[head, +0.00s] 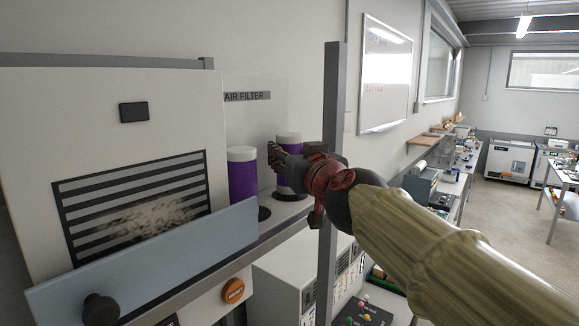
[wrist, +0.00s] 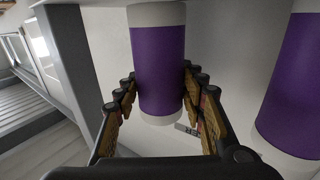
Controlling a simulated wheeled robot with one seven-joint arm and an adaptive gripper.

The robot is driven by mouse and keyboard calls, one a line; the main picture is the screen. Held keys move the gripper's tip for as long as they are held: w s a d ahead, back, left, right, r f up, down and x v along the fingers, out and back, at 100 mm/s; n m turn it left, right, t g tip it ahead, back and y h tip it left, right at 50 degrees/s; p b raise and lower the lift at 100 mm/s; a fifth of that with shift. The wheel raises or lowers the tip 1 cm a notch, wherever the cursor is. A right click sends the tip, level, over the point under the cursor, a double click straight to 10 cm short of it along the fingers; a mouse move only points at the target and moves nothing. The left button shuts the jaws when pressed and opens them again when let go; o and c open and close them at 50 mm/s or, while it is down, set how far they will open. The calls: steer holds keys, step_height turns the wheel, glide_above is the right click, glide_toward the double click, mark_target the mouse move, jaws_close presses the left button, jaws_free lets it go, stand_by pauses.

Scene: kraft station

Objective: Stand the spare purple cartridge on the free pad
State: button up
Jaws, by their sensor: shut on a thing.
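A purple cartridge with white ends (head: 289,143) is in my gripper (head: 282,160), partly hidden behind its fingers. In the wrist view the same cartridge (wrist: 159,72) is upright between the two finger pads. My gripper is shut on it. A dark round pad (head: 291,196) shows just below it; I cannot tell whether the cartridge touches it. A second purple cartridge (head: 242,178) with a white top stands to the left, apart from the held one. It also shows at the right of the wrist view (wrist: 296,85). Part of a dark pad (head: 264,213) shows at its foot.
A cabinet with a dark slotted grille (head: 135,205) and a pale blue panel (head: 150,262) stands at the left. A grey post (head: 332,100) rises close to my wrist. A panel lettered "AIR FILTER" (head: 246,96) is behind the cartridges. Benches with equipment stand farther right.

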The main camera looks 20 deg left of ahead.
steer(key=shift+s+d+f, duration=0.1)
steer(key=shift+f, duration=0.15)
steer(key=shift+f, duration=0.1)
steer(key=shift+f, duration=0.15)
steer(key=o, duration=1.3)
steer(key=shift+o, duration=0.2)
steer(key=shift+r, duration=0.3)
steer(key=v, duration=1.2)
steer(key=shift+f, duration=0.15)
